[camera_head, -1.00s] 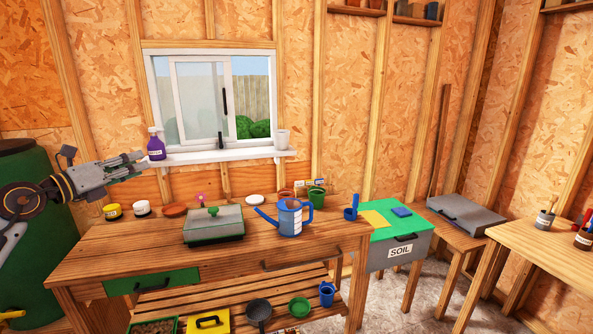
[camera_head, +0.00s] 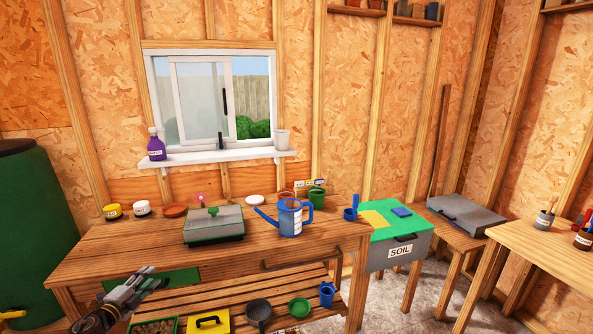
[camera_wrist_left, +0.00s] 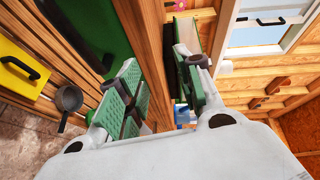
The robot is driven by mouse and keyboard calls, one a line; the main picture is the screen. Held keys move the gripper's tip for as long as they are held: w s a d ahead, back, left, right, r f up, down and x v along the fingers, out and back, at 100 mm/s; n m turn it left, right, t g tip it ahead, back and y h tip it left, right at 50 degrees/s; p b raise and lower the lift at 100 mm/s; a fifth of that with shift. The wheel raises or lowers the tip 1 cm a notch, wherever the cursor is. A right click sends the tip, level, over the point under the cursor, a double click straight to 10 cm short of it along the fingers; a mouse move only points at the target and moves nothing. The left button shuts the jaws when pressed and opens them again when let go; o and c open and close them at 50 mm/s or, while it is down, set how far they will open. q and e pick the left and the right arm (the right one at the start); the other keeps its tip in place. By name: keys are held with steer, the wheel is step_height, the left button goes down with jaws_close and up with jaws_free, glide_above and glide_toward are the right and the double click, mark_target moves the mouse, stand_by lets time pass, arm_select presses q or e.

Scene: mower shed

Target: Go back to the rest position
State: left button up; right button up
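My left gripper (camera_head: 153,279) is low at the left of the head view, in front of the workbench's front edge and below its top. In the left wrist view its two green-padded fingers (camera_wrist_left: 162,88) stand apart with nothing between them. My right gripper is not in view. A purple spray bottle (camera_head: 156,147) stands upright at the left end of the white window sill (camera_head: 225,157), well away from the gripper.
The workbench (camera_head: 325,241) carries a grey-lidded green box (camera_head: 214,227), a blue watering can (camera_head: 290,220) and several small pots. A yellow case (camera_head: 209,323) and a dark pan (camera_head: 258,310) are on the shelf below. A green barrel (camera_head: 35,225) stands at the left.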

arm_select(q)
steer(key=s+d+f+n+g+y, duration=0.1)
steer(key=s+f+n+g, duration=0.15)
steer(key=s+f, duration=0.75)
steer(key=s+d+f+n+g+y, duration=0.15)
steer(key=s+f+n, duration=0.25)
steer(key=f, duration=1.2)
steer(key=s+d+f+n+g+y, duration=0.1)
steer(key=s+f+n+g+y, duration=0.2)
steer(key=s+f, duration=0.75)
steer(key=s+d+f+n+g, duration=0.2)
steer(key=s+d+f, duration=0.3)
steer(key=s, duration=0.6)
steer(key=s+d+f+n+g+h, duration=0.1)
steer(key=s+d+f+n+g, duration=0.1)
steer(key=s+f, duration=0.7)
steer(key=s+d+f+n+g+h, duration=0.1)
steer(key=s+d+f+g, duration=0.3)
steer(key=s, duration=1.1)
steer(key=d+f+n, duration=0.1)
steer(key=d+f, duration=0.2)
steer(key=f, duration=0.1)
steer(key=shift+d, duration=0.35)
steer(key=shift+w, duration=0.1)
